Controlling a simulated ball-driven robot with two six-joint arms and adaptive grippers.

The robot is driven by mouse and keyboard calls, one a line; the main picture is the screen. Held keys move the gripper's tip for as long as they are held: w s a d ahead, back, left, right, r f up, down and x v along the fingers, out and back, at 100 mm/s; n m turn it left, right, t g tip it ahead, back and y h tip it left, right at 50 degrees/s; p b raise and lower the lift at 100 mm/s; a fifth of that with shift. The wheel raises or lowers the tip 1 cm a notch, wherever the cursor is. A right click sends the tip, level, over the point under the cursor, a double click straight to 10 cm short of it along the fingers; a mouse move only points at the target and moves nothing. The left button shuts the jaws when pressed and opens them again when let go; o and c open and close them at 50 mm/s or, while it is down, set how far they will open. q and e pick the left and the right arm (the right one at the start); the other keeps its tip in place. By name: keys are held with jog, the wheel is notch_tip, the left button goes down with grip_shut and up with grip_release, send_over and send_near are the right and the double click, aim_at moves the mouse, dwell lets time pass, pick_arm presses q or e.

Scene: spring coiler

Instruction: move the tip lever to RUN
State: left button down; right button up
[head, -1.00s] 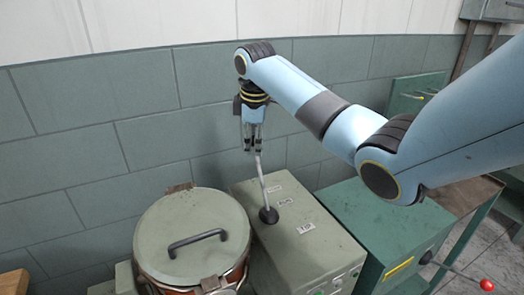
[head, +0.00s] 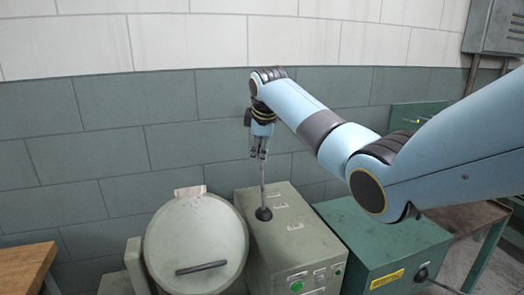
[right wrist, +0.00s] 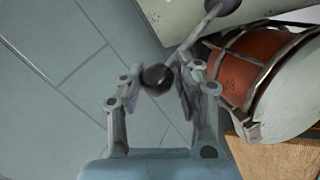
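The tip lever (head: 263,185) is a thin grey rod rising nearly upright from a round black boot on top of the grey-green machine box (head: 287,240). My right gripper (head: 261,155) is at the lever's upper end, pointing down. In the right wrist view its black round knob (right wrist: 157,77) lies between the two fingers of my right gripper (right wrist: 158,70). The fingers stand apart on either side of the knob, very close to it; whether both press on it is unclear. The box's label lettering is too small to read. My left gripper is out of view.
A round lidded drum (head: 205,235) stands left of the machine box. A dark green cabinet (head: 385,245) with a yellow label stands to its right. A wooden surface (head: 25,268) is at the far left. The tiled wall (head: 110,150) is behind.

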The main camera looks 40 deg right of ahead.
jog(key=o, duration=0.4)
jog(key=shift+d+f, duration=0.15)
jog(key=shift+w, duration=0.1)
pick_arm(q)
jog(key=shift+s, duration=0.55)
pick_arm(e)
jog(key=v, duration=1.2)
